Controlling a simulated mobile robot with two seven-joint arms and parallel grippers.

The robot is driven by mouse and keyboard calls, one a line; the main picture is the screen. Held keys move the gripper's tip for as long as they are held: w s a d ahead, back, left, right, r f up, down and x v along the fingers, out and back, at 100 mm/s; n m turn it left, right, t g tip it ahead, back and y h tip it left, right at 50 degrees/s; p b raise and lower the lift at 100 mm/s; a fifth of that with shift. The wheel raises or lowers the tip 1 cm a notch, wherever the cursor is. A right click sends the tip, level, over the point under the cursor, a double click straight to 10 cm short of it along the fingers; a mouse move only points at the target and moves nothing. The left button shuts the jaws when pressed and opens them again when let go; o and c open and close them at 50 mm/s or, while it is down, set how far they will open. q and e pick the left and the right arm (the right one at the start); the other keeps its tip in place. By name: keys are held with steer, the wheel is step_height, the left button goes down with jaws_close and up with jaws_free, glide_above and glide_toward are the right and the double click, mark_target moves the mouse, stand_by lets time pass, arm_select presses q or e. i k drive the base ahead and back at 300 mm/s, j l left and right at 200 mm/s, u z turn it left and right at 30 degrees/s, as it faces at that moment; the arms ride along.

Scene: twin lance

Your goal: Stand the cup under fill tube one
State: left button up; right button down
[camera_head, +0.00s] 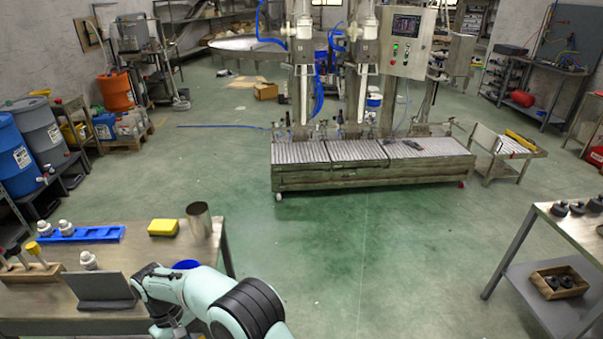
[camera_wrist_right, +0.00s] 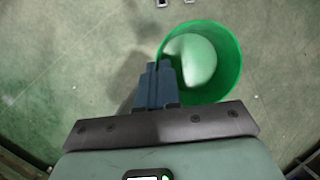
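A green open-topped cup (camera_wrist_right: 228,62) fills the upper middle of the right wrist view, seen from above. My right gripper (camera_wrist_right: 157,72) is at its left edge, with the fingers close together and the rim running between them. The floor shows below the cup. In the head view, two upright fill tubes, a left one (camera_head: 303,92) and a right one (camera_head: 363,92), hang over the filling machine's roller bed (camera_head: 358,151). No label shows which is tube one. My left arm reaches over the table at lower left; its gripper does not show.
The left table (camera_head: 130,248) holds a steel beaker (camera_head: 199,221), a yellow block (camera_head: 163,227), a blue rack (camera_head: 85,234), a dark tilted panel (camera_head: 103,289) and a partly hidden blue round thing (camera_head: 186,264). A right table (camera_head: 572,232) stands opposite. The green floor between is clear.

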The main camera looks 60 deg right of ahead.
mark_target(299, 155)
steer(key=l+z, duration=0.1)
steer(key=z, duration=1.05)
steer(key=i+l+z, duration=0.1)
steer(key=l, duration=0.5)
steer(key=i+l+z, duration=0.15)
steer(key=l, duration=0.15)
steer(key=i+l+z, duration=0.25)
steer(key=i+l, duration=0.6)
steer(key=i, duration=0.5)
steer(key=i+l, duration=0.15)
steer(key=i, duration=0.55)
steer(key=i+u, duration=0.35)
steer(key=i, duration=0.3)
steer(key=i+l+u, duration=0.15)
steer(key=i+u, duration=0.2)
steer(key=i, duration=0.25)
steer(key=i+j+u, duration=0.1)
steer(key=i+u, duration=0.6)
steer(key=i+l+u, duration=0.1)
steer(key=i+u, duration=0.6)
steer(key=i, duration=0.95)
steer(key=i+z, duration=1.1)
steer(key=k+j, duration=0.05)
steer(key=k, duration=0.1)
